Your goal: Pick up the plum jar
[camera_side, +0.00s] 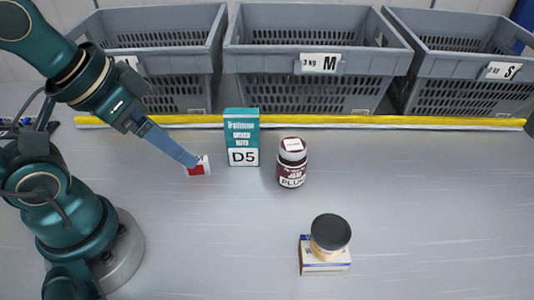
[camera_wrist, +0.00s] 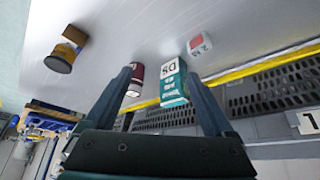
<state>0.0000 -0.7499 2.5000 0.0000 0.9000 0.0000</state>
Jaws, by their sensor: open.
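The plum jar (camera_side: 292,163) stands upright on the grey table in the side view, with a dark maroon label reading PLUM and a white lid top. My gripper (camera_side: 193,161) is to its left, past the teal D5 box (camera_side: 241,138), by a small red and white block (camera_side: 199,166). In the wrist view the jaws (camera_wrist: 160,75) are apart. The plum jar (camera_wrist: 137,74) shows there just inside the left finger, which partly hides it. The D5 box (camera_wrist: 173,80) shows near the right finger. Nothing is seen held between the fingers.
A dark-lidded jar (camera_side: 330,233) stands on or against a small box (camera_side: 324,262) at the front. Grey crates (camera_side: 318,62) line the back behind a yellow strip (camera_side: 400,122). The right side of the table is clear.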

